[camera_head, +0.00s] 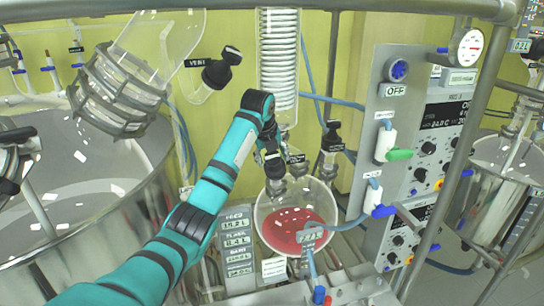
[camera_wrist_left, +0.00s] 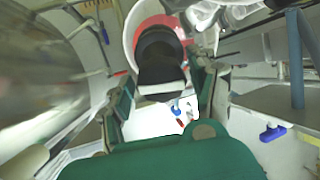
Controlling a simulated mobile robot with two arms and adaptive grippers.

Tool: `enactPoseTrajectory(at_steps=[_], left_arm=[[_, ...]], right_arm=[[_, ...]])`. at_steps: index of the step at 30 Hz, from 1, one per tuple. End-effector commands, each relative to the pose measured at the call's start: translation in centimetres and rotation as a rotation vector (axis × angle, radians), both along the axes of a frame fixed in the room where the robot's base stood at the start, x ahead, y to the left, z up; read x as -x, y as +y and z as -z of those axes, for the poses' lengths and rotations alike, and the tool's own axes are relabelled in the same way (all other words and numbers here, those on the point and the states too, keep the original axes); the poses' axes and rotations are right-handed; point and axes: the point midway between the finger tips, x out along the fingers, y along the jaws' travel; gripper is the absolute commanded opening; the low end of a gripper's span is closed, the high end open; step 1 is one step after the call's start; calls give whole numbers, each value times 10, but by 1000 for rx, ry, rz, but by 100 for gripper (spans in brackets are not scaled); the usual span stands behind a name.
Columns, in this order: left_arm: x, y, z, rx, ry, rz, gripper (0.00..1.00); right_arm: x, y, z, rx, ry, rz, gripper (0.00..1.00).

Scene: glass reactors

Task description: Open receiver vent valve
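The round receiver flask (camera_head: 268,216) with red liquid stands at the middle in the head view. My left gripper (camera_head: 273,160) is just above it, pointing down at its neck. In the left wrist view a black valve knob (camera_wrist_left: 160,52) lies between the two fingers of my left gripper (camera_wrist_left: 163,88). The fingers are spread, with small gaps seeming to show at the knob's sides; contact is hard to judge. In the head view the gripper largely hides this knob. A small black label (camera_head: 297,158) is beside it. My right gripper is not in view.
Another black-topped valve (camera_head: 332,133) stands right of the gripper. A valve labelled VENT (camera_head: 218,70) is on glass at upper left. A glass coil condenser (camera_head: 278,55) hangs above the flask. A control panel (camera_head: 437,130) stands at right, a large steel vessel (camera_head: 75,190) at left.

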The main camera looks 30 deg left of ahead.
Motion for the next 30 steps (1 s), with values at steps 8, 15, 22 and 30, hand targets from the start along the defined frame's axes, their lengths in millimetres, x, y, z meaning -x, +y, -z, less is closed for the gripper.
enactPoseTrajectory(at_steps=[8,15,22,30], left_arm=[[0,0,0,0,0,0,21],[0,0,-1,4,-3,-9,14],[0,0,0,44,-19,-73,14],[1,1,0,152,-67,-248,14]], right_arm=[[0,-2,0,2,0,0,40],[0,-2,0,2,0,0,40],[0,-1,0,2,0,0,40],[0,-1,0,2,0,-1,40]])
